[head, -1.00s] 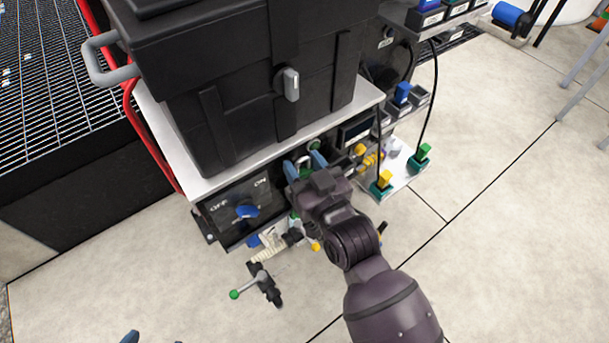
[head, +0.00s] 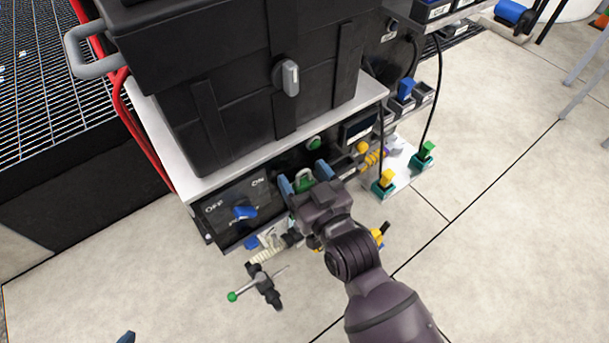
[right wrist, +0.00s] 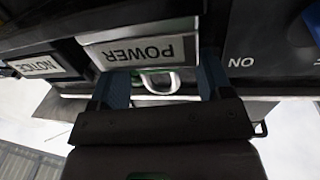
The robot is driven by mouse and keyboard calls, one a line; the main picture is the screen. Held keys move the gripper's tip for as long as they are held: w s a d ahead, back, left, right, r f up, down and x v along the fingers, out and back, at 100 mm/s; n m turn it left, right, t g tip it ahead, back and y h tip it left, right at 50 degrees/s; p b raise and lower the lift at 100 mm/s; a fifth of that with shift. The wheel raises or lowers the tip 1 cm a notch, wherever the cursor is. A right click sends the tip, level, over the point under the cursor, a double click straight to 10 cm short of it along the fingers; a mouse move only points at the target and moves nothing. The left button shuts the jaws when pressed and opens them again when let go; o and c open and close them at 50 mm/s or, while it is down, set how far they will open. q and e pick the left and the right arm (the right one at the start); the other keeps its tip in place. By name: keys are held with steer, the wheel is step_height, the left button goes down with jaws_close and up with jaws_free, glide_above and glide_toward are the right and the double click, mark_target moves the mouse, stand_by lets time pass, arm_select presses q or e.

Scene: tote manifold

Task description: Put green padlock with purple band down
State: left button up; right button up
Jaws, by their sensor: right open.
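A green padlock (head: 304,181) shows between the blue fingers of my right gripper (head: 305,180), at the front of the black unit under the white shelf. Its purple band cannot be made out. In the right wrist view its pale shackle loop (right wrist: 160,80) lies between the spread fingers of my right gripper (right wrist: 162,88), with a gap on both sides. The gripper is open, and the padlock's lower part is hidden. Only a blue tip of my left gripper (head: 127,337) shows at the bottom edge of the head view.
A black tote (head: 225,115) sits on the white shelf (head: 190,183). A panel with a blue OFF/ON knob (head: 244,212) is left of the gripper. A green-knobbed valve (head: 262,288) is below. Yellow and green plugs (head: 386,180) stand to the right.

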steer(key=shift+r, duration=0.1)
steer(key=shift+s+d+r, duration=0.1)
steer(key=shift+s+d, duration=0.15)
steer(key=shift+s, duration=0.2)
arm_select(q)
steer(key=shift+s+a+n+p, duration=0.3)
steer(key=shift+s+p, duration=0.2)
steer(key=shift+p, duration=0.6)
arm_select(e)
steer(key=v, duration=1.1)
arm_select(q)
steer(key=shift+r, duration=0.1)
